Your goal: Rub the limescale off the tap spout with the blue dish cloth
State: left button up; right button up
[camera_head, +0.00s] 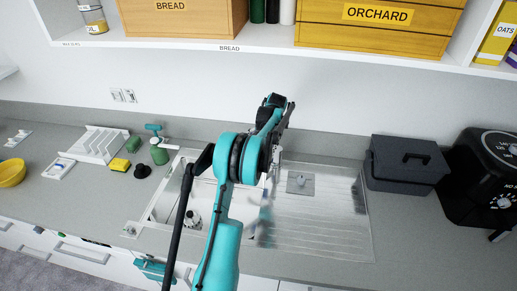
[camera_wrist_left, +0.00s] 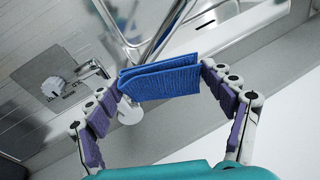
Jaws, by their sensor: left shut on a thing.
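The blue dish cloth (camera_wrist_left: 160,80) is a folded pad held between the fingertips of my left gripper (camera_wrist_left: 161,83), which is shut on it. In the left wrist view, the chrome tap (camera_wrist_left: 153,42) stands just behind the cloth. I cannot tell whether cloth and metal touch. A white round piece (camera_wrist_left: 130,112) shows below the cloth's left end; whether it is limescale is unclear. In the head view my left arm reaches over the sink (camera_head: 165,205) and hides most of the tap, the cloth and the gripper. My right gripper is not in view.
A ribbed drainboard (camera_head: 335,220) with a grey square plate (camera_head: 300,183) lies right of the basin. A dark grey box (camera_head: 408,160) and black appliance (camera_head: 485,180) stand further right. A green spray bottle (camera_head: 159,150), yellow sponge (camera_head: 119,165) and white rack (camera_head: 98,143) stand left. A shelf (camera_head: 230,46) hangs above.

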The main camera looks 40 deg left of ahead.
pick_arm(q)
jog(key=shift+w+d+r+p, duration=0.1)
jog(key=shift+w+r+p, duration=0.15)
jog(key=shift+r, duration=0.2)
jog(key=shift+w+d+r+p, duration=0.1)
jog(key=shift+r+p, duration=0.2)
jog(key=shift+r, duration=0.2)
jog(key=shift+w+d+r+p, duration=0.1)
jog(key=shift+w+r+p, duration=0.15)
jog(key=shift+r, duration=0.2)
jog(key=shift+s+a+f, duration=0.1)
